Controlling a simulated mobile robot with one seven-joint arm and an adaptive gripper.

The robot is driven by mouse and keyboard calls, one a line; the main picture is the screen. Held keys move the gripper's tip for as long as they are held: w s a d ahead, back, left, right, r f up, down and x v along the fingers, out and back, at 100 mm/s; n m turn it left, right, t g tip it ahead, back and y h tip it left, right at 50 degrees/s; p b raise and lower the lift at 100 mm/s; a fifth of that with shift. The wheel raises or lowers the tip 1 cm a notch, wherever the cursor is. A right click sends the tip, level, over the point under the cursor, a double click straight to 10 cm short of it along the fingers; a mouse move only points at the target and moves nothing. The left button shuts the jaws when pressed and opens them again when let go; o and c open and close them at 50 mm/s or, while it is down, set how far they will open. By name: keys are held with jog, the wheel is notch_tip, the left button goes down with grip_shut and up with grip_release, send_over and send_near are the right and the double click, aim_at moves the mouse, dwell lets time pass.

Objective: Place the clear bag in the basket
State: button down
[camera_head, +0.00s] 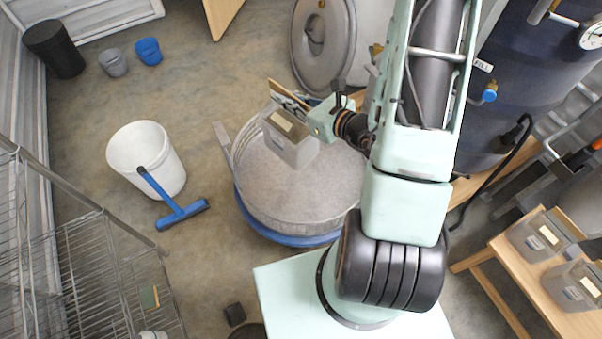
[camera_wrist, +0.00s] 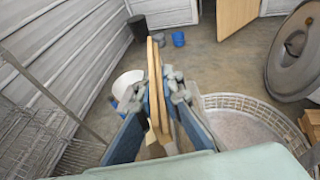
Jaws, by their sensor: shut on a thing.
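The clear bag (camera_head: 291,140) is a translucent grey block with a pale label and two thin wooden strips along its top. My gripper (camera_head: 303,108) is shut on these strips. In the wrist view the strips (camera_wrist: 154,85) stand between my blue fingers (camera_wrist: 157,105); most of the bag's body is hidden there. The basket (camera_head: 255,200) is a wide, round, grey mesh tub in a blue ring, below the bag. In the head view the bag overlaps its far left part; its height above the floor of the basket is unclear. The basket also shows in the wrist view (camera_wrist: 250,101).
A white bucket (camera_head: 135,147) and a blue squeegee (camera_head: 180,215) are left of the basket. A round grey lid (camera_head: 322,45) leans behind it. A dark blue tank (camera_head: 535,75) stands right. Similar bags (camera_head: 535,240) sit on a wooden bench (camera_head: 500,245). A wire rack (camera_head: 85,250) is at left.

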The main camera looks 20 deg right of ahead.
jog(key=d+f+y+b, duration=0.1)
jog(key=d+f+b, duration=0.1)
jog(key=f+b, duration=1.2)
jog(key=d+f+b, duration=0.2)
jog(key=f+b, duration=1.1)
jog(key=f, duration=0.3)
jog(key=w+a+f+b, duration=0.3)
jog(key=w+f, duration=0.3)
jog(key=w+a+f+b, duration=0.2)
jog(key=w+a+f, duration=0.1)
jog(key=w+f, duration=0.3)
jog(key=shift+w+f+n+g+b, duration=0.25)
jog(key=shift+f+n+g+b, duration=0.05)
jog(key=shift+f+n+b, duration=0.1)
jog(key=shift+f, duration=0.15)
jog(key=c, duration=2.1)
grip_release()
jog(key=shift+s+d+f, duration=0.1)
jog(key=shift+s, duration=0.05)
